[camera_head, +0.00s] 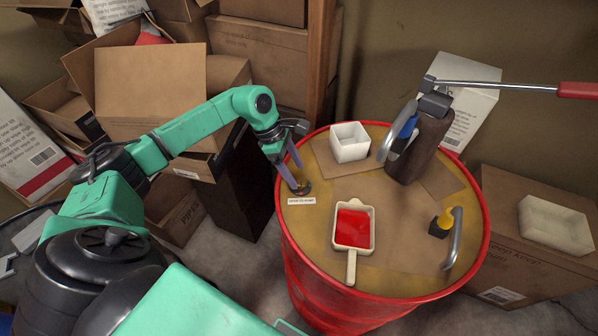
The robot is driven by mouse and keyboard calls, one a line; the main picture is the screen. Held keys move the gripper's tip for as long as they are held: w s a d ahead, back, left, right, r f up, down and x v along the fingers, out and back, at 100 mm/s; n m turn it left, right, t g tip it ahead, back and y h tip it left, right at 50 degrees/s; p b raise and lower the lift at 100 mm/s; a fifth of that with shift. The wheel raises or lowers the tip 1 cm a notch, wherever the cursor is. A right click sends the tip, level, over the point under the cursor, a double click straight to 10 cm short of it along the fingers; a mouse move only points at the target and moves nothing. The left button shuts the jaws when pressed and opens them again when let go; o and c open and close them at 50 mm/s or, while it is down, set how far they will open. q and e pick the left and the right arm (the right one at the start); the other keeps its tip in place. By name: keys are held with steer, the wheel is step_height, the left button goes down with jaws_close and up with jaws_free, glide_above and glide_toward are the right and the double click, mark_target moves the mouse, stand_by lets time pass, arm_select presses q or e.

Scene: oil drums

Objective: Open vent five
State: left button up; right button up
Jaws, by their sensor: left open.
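A red oil drum (315,300) stands right of centre with a stained yellow-brown top. A small dark vent cap (303,188) sits near the left rim of the top, with a white label (301,201) just in front of it; its small text is hard to read. My left gripper (297,181) reaches down from the left with its fingers at the vent cap. It is open, and I cannot tell whether the fingers touch the cap. The fingers partly hide the cap. My right gripper is not in view.
On the drum top are a white square bowl (350,142), a pan with red contents (353,229), a dark brown pump bottle (419,150) and a yellow-black fitting (441,223) by a grey handle. A red-handled bar (520,88) extends right. Cardboard boxes (150,85) crowd the left and back.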

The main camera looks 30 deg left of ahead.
mark_target(301, 181)
arm_select(q)
steer(key=x, duration=0.3)
steer(key=shift+w+r, duration=0.1)
steer(key=shift+d+f, duration=0.15)
steer(key=shift+f, duration=0.05)
steer(key=shift+c, duration=1.3)
jaws_close()
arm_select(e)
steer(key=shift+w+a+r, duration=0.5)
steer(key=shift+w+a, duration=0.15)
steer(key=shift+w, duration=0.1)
